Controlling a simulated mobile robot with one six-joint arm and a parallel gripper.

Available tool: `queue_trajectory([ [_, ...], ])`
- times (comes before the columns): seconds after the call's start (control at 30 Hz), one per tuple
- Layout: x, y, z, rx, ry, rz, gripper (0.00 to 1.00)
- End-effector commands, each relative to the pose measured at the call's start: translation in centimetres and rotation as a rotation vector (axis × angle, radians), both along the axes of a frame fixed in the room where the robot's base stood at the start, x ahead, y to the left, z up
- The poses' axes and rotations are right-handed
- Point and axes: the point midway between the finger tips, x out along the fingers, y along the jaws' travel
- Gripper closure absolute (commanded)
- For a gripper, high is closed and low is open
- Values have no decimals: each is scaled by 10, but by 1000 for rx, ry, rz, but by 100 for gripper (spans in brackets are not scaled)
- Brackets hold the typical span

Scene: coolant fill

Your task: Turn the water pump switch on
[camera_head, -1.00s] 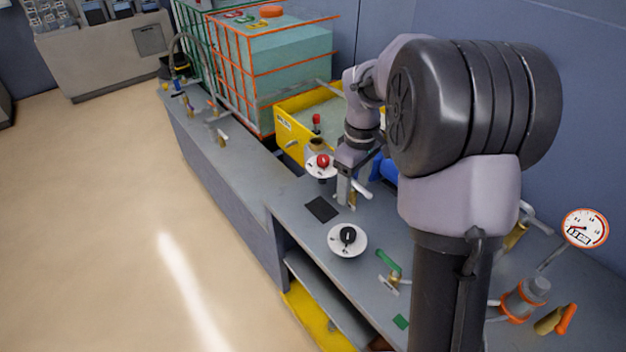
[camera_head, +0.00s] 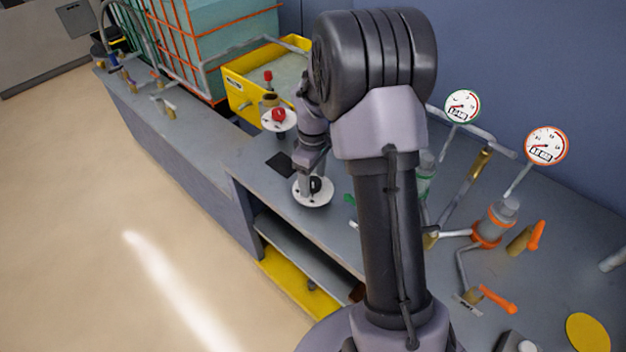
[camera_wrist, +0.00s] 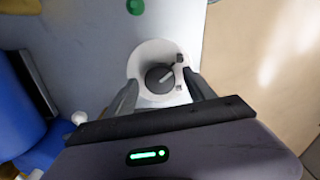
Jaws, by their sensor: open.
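A black rotary knob (camera_head: 315,184) sits on a round white plate (camera_head: 322,201) on the grey bench. No readable label names it as the water pump switch. The knob (camera_wrist: 159,77) and its plate (camera_wrist: 147,51) also show in the wrist view, with a white pointer line on the knob and two small dark marks at the plate's right. My gripper (camera_wrist: 162,88) is open and empty, with one finger on each side of the knob. I cannot tell whether the fingers touch it. In the head view my gripper (camera_head: 303,187) is over the plate and partly hides it.
A red knob (camera_head: 278,115) on another white plate stands farther back, near a yellow bin (camera_head: 238,92). A dark pad (camera_head: 279,164) lies close by. Pipes, two gauges (camera_head: 462,106) (camera_head: 546,146) and orange-handled valves (camera_head: 497,299) crowd the bench's right side.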

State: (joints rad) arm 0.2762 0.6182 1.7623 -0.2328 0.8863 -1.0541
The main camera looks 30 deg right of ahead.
Motion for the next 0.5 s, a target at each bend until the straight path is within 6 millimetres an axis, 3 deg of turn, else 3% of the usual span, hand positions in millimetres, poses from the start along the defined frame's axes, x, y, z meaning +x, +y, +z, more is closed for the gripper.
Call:
queue_trajectory([
  [0.13,0,0,1,0,0,0,37],
  [0.43,0,0,1,0,0,0,96],
  [0.5,0,0,1,0,0,0,100],
])
